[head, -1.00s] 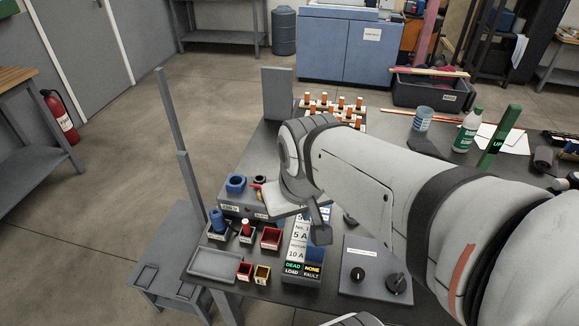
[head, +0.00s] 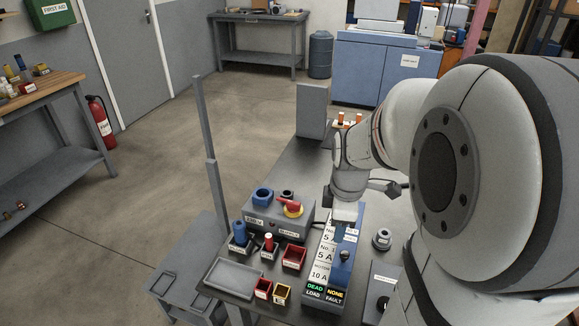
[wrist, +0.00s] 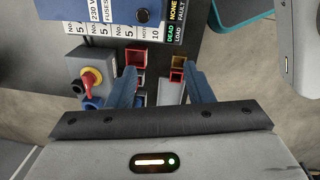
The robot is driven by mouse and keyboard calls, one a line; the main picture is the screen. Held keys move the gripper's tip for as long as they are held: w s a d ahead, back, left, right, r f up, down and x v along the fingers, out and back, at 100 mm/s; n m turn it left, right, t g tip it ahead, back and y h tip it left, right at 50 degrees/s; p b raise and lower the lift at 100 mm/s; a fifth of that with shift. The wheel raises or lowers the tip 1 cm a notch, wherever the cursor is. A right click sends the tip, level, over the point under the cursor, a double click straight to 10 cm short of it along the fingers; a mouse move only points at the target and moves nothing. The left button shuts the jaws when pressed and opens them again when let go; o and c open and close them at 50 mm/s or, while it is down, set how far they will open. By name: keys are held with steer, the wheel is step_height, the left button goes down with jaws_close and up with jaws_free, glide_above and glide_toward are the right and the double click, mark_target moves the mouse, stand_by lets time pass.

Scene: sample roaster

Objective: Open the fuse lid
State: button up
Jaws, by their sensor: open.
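The fuse box (head: 322,262) stands on the grey bench, with a strip of white labels and small DEAD LOAD and NONE FAULT displays at its near end. Its blue lid (head: 346,246) lies flat beside the labels and carries a dark knob (head: 344,256).
A grey switch box (head: 275,220) with a red-and-yellow knob stands left of the fuse box. Small red, yellow and dark bins and a grey tray (head: 233,278) sit nearby. A grey post (head: 212,160) rises at the bench's left. A small round part (head: 382,239) stands right of the box.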

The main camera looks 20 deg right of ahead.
mark_target(345, 253)
steer(key=w+d+f+n, duration=0.1)
steer(key=f+n, duration=0.1)
steer(key=w+d+f+n+b, duration=0.1)
steer(key=d+f+n, duration=0.1)
steer(key=f, duration=0.1)
steer(key=w+d+f+n+g+b, duration=0.1)
steer(key=f+n, duration=0.1)
steer(key=f, duration=0.1)
steer(key=shift+d+f+n, duration=0.1)
steer(key=shift+d+n, duration=0.2)
steer(key=shift+n, duration=0.1)
steer(key=shift+d+f, duration=0.1)
steer(key=shift+f, duration=0.25)
step_height(345, 253, down, 7)
steer(key=shift+f, duration=0.1)
steer(key=shift+c, duration=0.6)
jaws_close()
